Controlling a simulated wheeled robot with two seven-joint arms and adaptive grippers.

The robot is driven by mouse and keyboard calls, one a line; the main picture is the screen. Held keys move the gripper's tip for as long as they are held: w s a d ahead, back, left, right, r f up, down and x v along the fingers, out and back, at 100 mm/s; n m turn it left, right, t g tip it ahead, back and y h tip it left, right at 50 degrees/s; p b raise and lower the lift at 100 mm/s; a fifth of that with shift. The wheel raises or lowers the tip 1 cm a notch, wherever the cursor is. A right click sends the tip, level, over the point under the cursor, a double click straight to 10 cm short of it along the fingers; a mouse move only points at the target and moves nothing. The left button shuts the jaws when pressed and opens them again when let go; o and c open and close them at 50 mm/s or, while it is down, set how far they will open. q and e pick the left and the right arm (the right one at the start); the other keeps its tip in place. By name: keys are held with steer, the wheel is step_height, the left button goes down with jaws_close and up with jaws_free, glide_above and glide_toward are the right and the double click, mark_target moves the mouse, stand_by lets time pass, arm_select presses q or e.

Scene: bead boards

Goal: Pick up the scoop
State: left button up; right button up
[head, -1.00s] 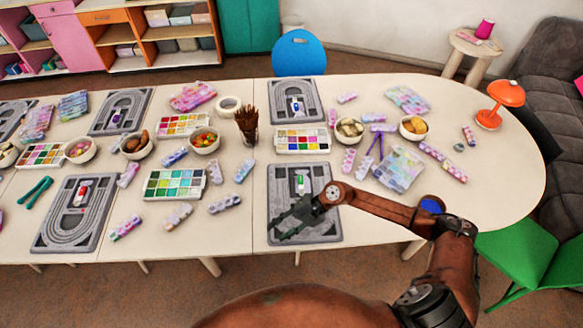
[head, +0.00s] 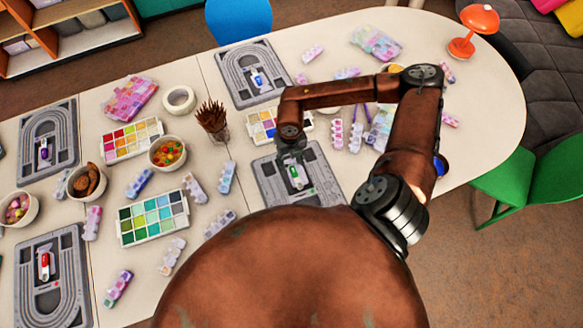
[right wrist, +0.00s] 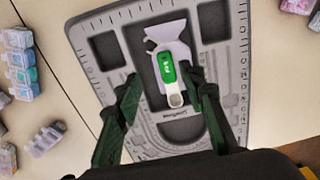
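The scoop (right wrist: 167,68) is white with a green handle and lies in the middle recess of a grey bead board. It also shows in the head view (head: 295,175), partly below my right gripper. My right gripper (right wrist: 163,80) is open, with its two dark green fingers on either side of the scoop's handle, apart from it. In the head view my right gripper (head: 292,157) is over the board (head: 322,165). Whether the fingers are down at the handle's height I cannot tell. My left gripper is not in view.
Other boards hold a blue-handled scoop (head: 256,78) and a red-handled scoop (head: 44,265). A cup of brown sticks (head: 212,121), a palette (head: 152,217) and several bead boxes stand left of the gripper. An orange lamp (head: 480,22) stands at the far right.

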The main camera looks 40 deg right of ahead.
mark_target(293, 168)
steer(key=f, duration=0.4)
steer(key=d+f, duration=0.1)
steer(key=f, duration=0.1)
steer(key=shift+s, duration=0.1)
steer(key=c, duration=1)
